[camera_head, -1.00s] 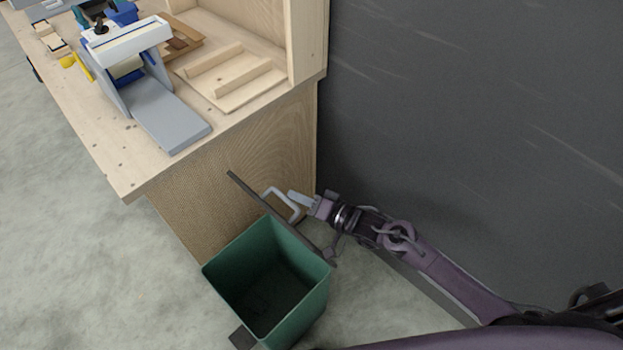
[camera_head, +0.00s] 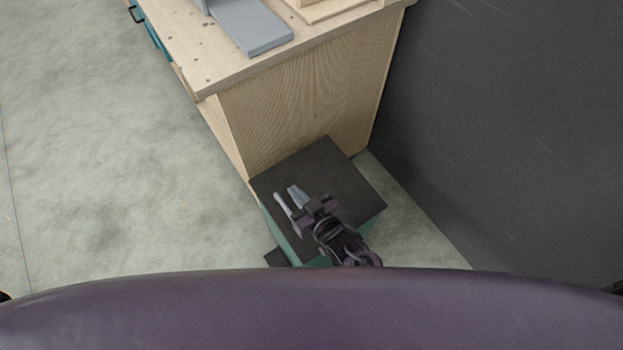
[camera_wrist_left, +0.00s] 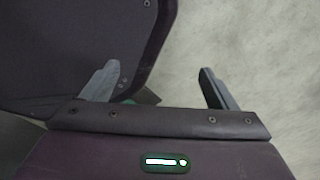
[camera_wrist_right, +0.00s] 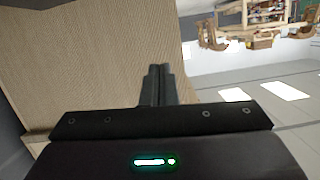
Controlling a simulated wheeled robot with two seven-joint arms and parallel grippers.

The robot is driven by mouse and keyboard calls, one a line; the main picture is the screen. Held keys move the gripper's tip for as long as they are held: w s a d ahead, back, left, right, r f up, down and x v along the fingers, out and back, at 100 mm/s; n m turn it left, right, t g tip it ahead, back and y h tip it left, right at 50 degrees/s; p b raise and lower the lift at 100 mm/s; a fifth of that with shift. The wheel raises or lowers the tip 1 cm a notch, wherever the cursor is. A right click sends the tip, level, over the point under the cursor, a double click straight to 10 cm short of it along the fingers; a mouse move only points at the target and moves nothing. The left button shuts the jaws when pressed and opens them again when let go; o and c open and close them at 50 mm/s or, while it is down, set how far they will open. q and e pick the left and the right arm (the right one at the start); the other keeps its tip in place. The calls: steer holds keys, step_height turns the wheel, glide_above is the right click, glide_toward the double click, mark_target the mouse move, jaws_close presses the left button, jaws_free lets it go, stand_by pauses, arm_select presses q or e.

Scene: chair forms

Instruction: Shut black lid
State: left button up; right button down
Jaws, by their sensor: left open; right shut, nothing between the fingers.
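The black lid (camera_head: 335,172) lies flat across the top of the green bin (camera_head: 283,222) in the head view. Only a strip of the bin's green side shows below the lid. A small dark pedal (camera_head: 277,258) sticks out at the bin's foot. My right gripper (camera_head: 284,196) is over the near left part of the lid; I cannot tell whether it touches it. In the right wrist view its fingers (camera_wrist_right: 157,84) are together with nothing between them. My left gripper (camera_wrist_left: 160,85) shows only in its own wrist view, open and empty above the floor.
A wooden workbench (camera_head: 300,104) stands just behind the bin, with a grey device (camera_head: 252,25) on top. A dark wall (camera_head: 500,120) rises at the right. The concrete floor (camera_head: 110,150) at the left is clear.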

mark_target(288, 214)
steer(key=shift+n+h, duration=0.4)
steer(key=shift+n, duration=0.5)
steer(key=f+b, duration=0.1)
steer(key=s+a+f+b, duration=0.1)
steer(key=f, duration=0.1)
steer(key=a+f+b, duration=0.1)
steer(key=f, duration=0.1)
steer(key=shift+s+f, duration=0.15)
steer(key=shift+f, duration=0.05)
steer(key=shift+s+a+f+b, duration=0.1)
steer(key=shift+a+f+b, duration=0.05)
steer(key=shift+f+b, duration=0.35)
steer(key=shift+s+a+f+b, duration=0.15)
steer(key=shift+f+b, duration=0.1)
steer(key=shift+f, duration=0.7)
arm_select(q)
steer(key=w+f, duration=0.3)
steer(key=w, duration=0.2)
steer(key=shift+w+d+f, duration=0.15)
steer(key=shift+w+d, duration=0.2)
steer(key=shift+w, duration=0.05)
arm_select(e)
steer(key=shift+s, duration=0.1)
steer(key=shift+f, duration=0.15)
